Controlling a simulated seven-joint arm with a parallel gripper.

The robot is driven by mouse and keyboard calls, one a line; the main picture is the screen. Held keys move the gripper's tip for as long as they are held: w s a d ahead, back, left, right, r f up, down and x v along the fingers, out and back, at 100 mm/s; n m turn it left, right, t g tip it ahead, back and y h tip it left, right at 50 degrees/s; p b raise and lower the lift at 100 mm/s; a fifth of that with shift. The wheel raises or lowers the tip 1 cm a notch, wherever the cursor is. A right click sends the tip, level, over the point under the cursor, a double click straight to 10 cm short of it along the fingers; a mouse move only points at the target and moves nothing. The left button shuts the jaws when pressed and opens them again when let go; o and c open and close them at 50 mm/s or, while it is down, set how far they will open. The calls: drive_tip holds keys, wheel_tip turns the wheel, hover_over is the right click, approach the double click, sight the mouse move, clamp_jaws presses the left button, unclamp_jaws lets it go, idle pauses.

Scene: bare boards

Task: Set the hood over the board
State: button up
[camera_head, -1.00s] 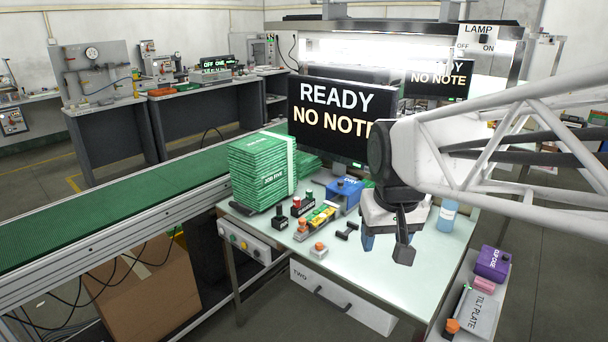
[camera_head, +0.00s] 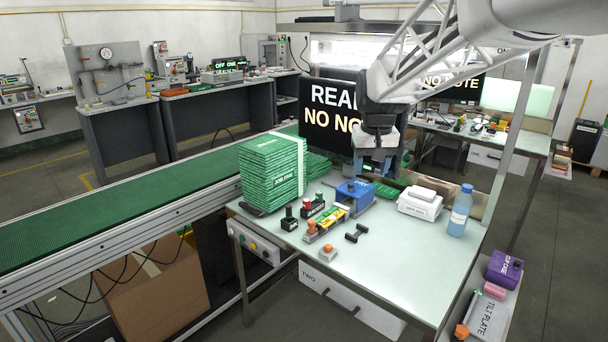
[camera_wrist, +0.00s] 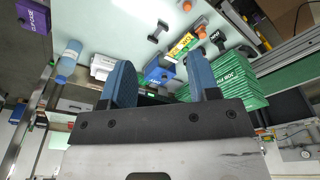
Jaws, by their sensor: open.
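My gripper (camera_head: 378,168) hangs above the back of the pale table, its two blue-grey fingers apart and nothing seen between them. In the wrist view, the fingers (camera_wrist: 163,82) stand on either side of a blue box (camera_wrist: 159,70). This blue box (camera_head: 354,194) stands on the table, below and in front of the gripper. A green board (camera_head: 386,190) lies behind it, partly hidden. A white box with a raised top (camera_head: 420,205) stands to the right; I cannot tell for certain which thing is the hood.
A blue bottle (camera_head: 460,211) stands at the right edge. Labelled blocks (camera_head: 325,222), a small black dumbbell-shaped piece (camera_head: 356,233) and an orange-topped button (camera_head: 328,252) lie mid-table. The screen (camera_head: 336,115) stands behind. The table's front right is clear.

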drive_tip(key=w+d+f, duration=0.1)
drive_tip(key=w+f, duration=0.2)
drive_tip(key=w, duration=0.8)
drive_tip(key=w+d+f, duration=0.2)
drive_tip(key=w+f, duration=0.1)
drive_tip(key=w, duration=0.8)
drive_tip(key=g, duration=0.1)
approach(351, 183)
drive_tip(key=shift+s+f, duration=0.3)
drive_tip(key=shift+f, duration=0.1)
drive_tip(key=shift+w+f, duration=0.3)
drive_tip(key=shift+w, duration=0.05)
drive_tip(key=shift+f, duration=0.1)
drive_tip(key=shift+f, duration=3.8)
clamp_jaws()
